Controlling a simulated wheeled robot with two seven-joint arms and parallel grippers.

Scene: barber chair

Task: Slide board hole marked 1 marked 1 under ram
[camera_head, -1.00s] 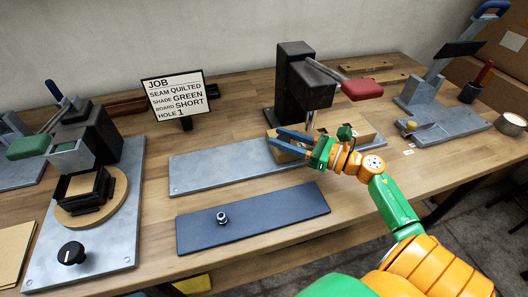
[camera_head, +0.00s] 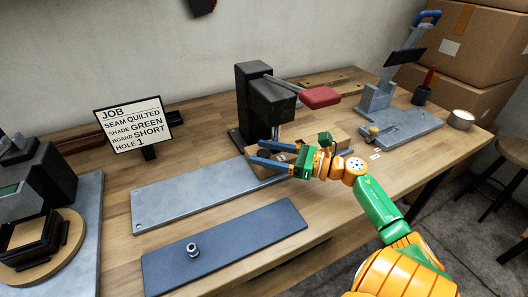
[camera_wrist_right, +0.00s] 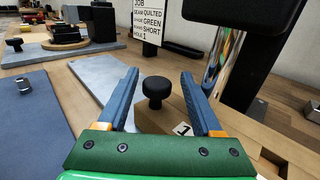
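The wooden board (camera_head: 312,136) lies on the long grey metal plate, at the foot of the black press. In the right wrist view, the board (camera_wrist_right: 152,121) carries a black knob (camera_wrist_right: 156,92) and a small label "1" (camera_wrist_right: 183,129). My right gripper (camera_head: 255,152) is open, with a blue finger on each side of the knob; I cannot tell whether either touches it. The press's ram (camera_head: 274,103) hangs above the board area, with a red handle (camera_head: 320,97) pointing right. The board's holes are not clear. My left gripper is not in view.
A job sign (camera_head: 134,126) reads hole 1. A dark blue plate (camera_head: 225,245) with a small metal nut (camera_head: 192,249) lies in front. A machine with a round wooden base (camera_head: 40,250) stands left. A blue-handled device (camera_head: 390,90) and a metal cup (camera_head: 461,119) stand right.

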